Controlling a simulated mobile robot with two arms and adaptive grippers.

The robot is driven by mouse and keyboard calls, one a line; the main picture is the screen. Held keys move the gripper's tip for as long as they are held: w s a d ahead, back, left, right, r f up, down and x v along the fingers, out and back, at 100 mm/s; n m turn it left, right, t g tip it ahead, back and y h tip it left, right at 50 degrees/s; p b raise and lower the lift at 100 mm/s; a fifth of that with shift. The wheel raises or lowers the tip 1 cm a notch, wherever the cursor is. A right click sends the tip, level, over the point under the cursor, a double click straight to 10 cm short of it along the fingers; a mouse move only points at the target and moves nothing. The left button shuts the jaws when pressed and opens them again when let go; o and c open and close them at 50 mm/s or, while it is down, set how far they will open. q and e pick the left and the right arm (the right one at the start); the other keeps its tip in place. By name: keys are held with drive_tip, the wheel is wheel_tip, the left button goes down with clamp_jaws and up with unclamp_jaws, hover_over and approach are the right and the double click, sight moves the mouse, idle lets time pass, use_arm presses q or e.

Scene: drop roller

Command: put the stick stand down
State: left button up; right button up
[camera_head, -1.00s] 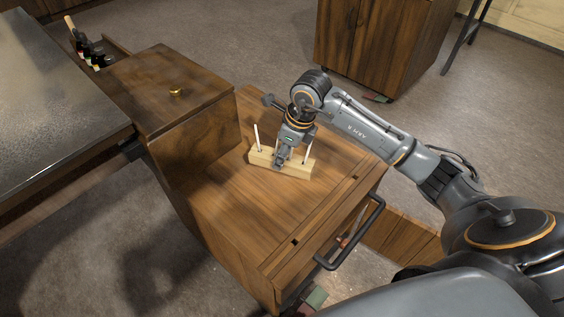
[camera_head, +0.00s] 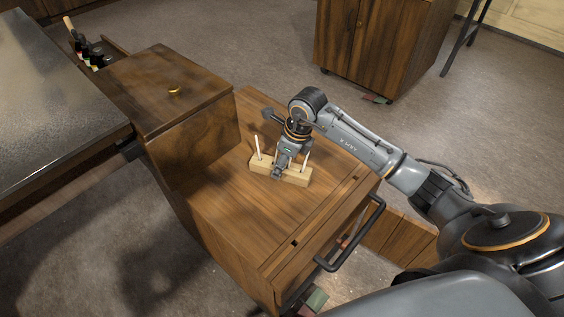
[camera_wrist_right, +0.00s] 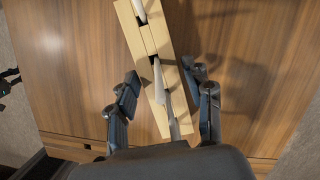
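The stick stand (camera_head: 296,178) is a pale wooden block with thin white sticks standing up from it. It appears to rest on the wooden cabinet top (camera_head: 225,205). My right gripper (camera_head: 278,172) is low over the stand. In the right wrist view, the stand (camera_wrist_right: 137,40) runs between the two fingers of my right gripper (camera_wrist_right: 160,82). The fingers are spread, with a small gap visible between each fingertip and the block. Part of the stand is hidden behind the gripper in the head view. My left gripper is not in view.
A black handle (camera_head: 355,240) is on the cabinet's front. The cabinet top in front of the stand is clear. A dark table (camera_head: 50,100) is at the left.

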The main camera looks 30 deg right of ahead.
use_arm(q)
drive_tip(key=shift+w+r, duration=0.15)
use_arm(e)
drive_tip(key=shift+o, duration=0.3)
drive_tip(key=shift+r, duration=0.1)
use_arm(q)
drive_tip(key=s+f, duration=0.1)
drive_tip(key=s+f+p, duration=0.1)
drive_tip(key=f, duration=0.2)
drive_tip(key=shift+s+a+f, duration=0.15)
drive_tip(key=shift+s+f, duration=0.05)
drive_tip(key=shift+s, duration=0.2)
use_arm(e)
drive_tip(key=v, duration=1.2)
